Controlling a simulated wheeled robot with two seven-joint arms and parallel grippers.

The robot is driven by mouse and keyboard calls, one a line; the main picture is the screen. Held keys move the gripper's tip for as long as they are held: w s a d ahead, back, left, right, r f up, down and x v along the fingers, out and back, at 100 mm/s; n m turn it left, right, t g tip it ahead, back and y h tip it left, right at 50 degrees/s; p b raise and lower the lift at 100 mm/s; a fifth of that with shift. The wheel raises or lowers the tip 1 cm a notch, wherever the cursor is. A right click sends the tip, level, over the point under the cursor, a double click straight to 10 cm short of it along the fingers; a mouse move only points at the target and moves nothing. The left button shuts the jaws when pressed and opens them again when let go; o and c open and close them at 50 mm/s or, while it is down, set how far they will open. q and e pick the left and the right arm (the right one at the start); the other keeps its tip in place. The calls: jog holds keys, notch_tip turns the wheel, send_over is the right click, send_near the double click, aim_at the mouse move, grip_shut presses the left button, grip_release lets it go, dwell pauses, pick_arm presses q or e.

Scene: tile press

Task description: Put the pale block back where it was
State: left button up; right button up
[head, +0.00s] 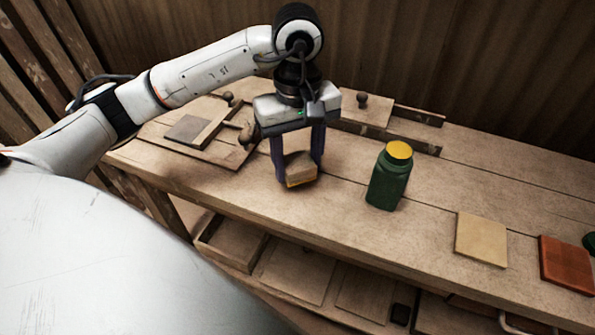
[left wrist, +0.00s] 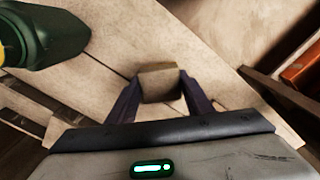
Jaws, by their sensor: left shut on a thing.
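My left gripper (head: 300,172) is shut on a small pale tan block (head: 301,167), which has a yellowish strip along its lower front edge. The block also shows between the fingers in the left wrist view (left wrist: 160,83). The fingers point down over the middle of the wooden bench, left of a green jar. I cannot tell whether the block touches the bench top or hangs just above it. The fingers hide parts of its sides. My right gripper is not in view.
The green jar (head: 389,178) with a yellow lid stands right of my gripper. A pale flat tile (head: 481,240) and a red-orange tile (head: 566,264) lie farther right. Wooden frames with a grey plate (head: 186,129) lie at back left. Bare bench (head: 340,215) shows in front.

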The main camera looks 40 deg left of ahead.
aim_at(297, 174)
pick_arm(q)
jog(key=shift+f, duration=1.55)
jog(key=shift+f, duration=0.1)
jog(key=shift+f+b, duration=0.15)
jog(key=shift+b, duration=0.2)
jog(key=o, duration=1)
notch_tip(297, 174, up, 13)
jog(key=shift+f+p, duration=0.2)
jog(key=shift+p, duration=0.7)
